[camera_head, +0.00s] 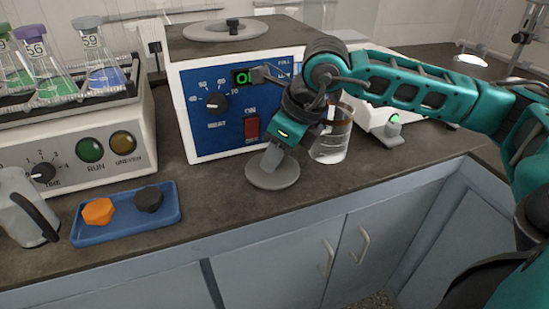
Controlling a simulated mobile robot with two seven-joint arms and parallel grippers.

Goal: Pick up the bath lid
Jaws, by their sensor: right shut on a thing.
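My right gripper (271,158) comes in from the right and points down in front of the blue-fronted bath (178,90). It is shut on a small grey round disc (272,177), a lid-like piece, low over the counter. The fingers hide the disc's middle, and I cannot tell whether it touches the counter. On top of the bath lies a wider grey disc (205,31) with a black knob-like piece (232,25) at its middle. My left gripper is not in view.
A glass beaker (330,145) stands close right of my gripper. A blue tray (125,220) holds an orange and a black piece. The shaker (115,130) with flasks and a grey jug (22,205) stand left. The counter's front edge is near.

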